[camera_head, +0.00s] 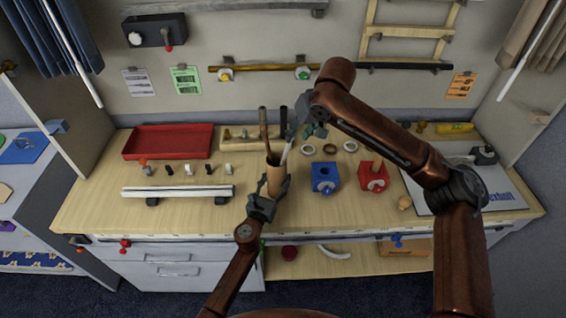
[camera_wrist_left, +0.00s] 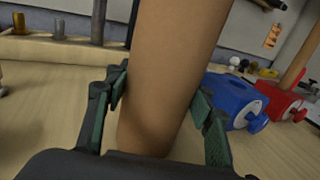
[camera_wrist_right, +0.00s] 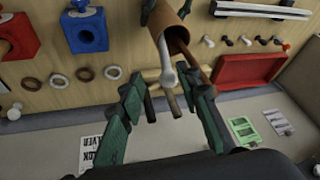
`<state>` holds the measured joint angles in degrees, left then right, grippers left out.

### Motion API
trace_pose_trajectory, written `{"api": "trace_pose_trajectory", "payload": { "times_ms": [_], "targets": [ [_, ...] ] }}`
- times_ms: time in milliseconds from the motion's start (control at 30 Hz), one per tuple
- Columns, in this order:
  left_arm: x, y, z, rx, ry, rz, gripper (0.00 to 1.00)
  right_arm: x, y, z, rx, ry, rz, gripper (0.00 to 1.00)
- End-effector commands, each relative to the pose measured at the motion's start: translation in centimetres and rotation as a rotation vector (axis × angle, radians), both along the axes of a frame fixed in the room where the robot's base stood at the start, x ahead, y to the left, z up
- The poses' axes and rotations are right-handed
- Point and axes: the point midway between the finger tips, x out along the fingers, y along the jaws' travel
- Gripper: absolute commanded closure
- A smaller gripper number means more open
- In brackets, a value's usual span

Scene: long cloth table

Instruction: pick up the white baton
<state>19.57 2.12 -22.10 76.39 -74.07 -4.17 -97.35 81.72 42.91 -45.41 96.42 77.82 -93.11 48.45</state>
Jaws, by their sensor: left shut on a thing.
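The white baton (camera_head: 286,152) stands tilted in an open brown tube (camera_head: 274,181), its upper end sticking out beside a brown rod (camera_head: 263,128). My left gripper (camera_head: 270,196) is shut around the tube; the left wrist view shows the tube (camera_wrist_left: 168,75) between its pads. My right gripper (camera_head: 303,130) is above and right of the tube's mouth. In the right wrist view, the baton's pale rounded end (camera_wrist_right: 167,77) lies between the open fingers (camera_wrist_right: 168,103), apparently with space on both sides. The baton's lower part is hidden inside the tube.
A red tray (camera_head: 168,142) lies at the back left, and a long white bar (camera_head: 178,191) in front of it. Blue (camera_head: 324,177) and red (camera_head: 373,176) blocks and several rings stand right of the tube. A wooden rack with pegs (camera_head: 237,137) is behind.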

Motion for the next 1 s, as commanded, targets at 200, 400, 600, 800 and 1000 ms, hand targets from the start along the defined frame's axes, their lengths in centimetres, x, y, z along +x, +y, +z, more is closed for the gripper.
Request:
{"api": "trace_pose_trajectory", "payload": {
  "times_ms": [200,400,600,800,1000],
  "targets": [
    [0.0,0.0,0.0,0.000,-0.001,0.000,0.75,0.3,0.6,-3.2,-0.017,0.021,0.011,0.69],
    [0.0,0.0,0.0,0.000,-0.001,0.000,0.75,1.3,1.4,-5.8,-0.015,0.018,0.009,0.69],
    [0.0,0.0,0.0,0.000,0.000,0.000,0.75,1.8,1.8,-7.0,-0.015,0.017,0.009,0.69],
    [0.0,0.0,0.0,0.000,-0.001,0.000,0.75,2.6,3.3,-9.4,-0.013,0.016,0.009,0.69],
    [0.0,0.0,0.0,0.000,0.000,0.000,0.75,3.2,3.5,-11.0,-0.013,0.016,0.007,0.69]
  ]
}}
